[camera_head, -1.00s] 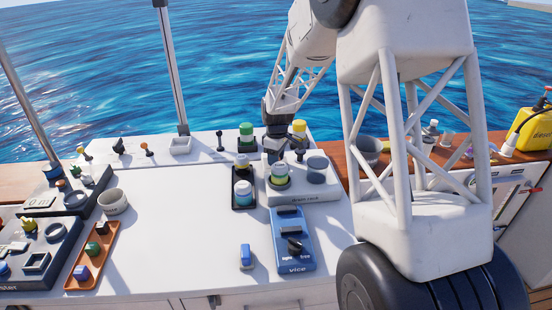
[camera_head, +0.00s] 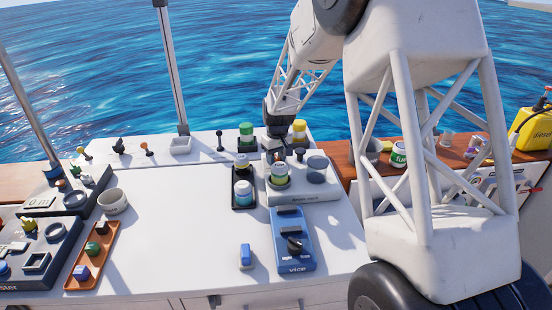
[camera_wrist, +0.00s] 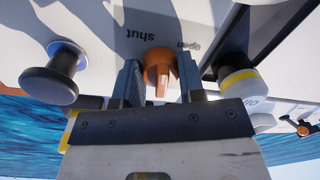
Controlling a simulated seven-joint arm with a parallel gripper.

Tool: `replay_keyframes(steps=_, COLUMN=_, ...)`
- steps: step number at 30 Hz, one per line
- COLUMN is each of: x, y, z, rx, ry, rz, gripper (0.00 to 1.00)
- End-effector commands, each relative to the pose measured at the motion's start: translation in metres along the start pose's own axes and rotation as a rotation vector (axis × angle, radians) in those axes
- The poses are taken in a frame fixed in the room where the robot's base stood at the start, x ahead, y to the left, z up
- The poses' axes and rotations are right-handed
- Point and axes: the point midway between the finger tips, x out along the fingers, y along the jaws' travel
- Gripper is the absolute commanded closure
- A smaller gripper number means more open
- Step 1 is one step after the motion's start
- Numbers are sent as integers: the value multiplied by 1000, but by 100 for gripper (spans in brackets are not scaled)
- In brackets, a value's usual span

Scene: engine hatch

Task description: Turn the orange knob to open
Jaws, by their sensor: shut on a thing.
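The orange knob (camera_wrist: 160,72) shows in the wrist view, between the two fingers of my gripper (camera_wrist: 162,82). The fingers are shut on it, one on each side. The word "shut" (camera_wrist: 143,33) is printed upside down on the white panel above the knob in the picture, with "open" (camera_wrist: 189,45) to its right. I cannot tell exactly where the knob points.
In the wrist view a dark round knob (camera_wrist: 50,82) stands left of my gripper and a white, yellow-ringed cylinder (camera_wrist: 240,88) close at right. In the head view the drain rack (camera_head: 310,192) and a green-capped jar (camera_head: 246,135) are near. The worktop's middle (camera_head: 165,205) is clear.

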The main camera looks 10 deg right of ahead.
Motion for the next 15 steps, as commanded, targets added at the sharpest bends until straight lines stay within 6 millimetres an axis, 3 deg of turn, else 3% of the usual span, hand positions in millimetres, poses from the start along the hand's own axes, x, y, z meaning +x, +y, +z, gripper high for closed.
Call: replay_keyframes(steps=15, x=-1, y=-1, z=0, rx=490, ry=24, rz=0, gripper=87)
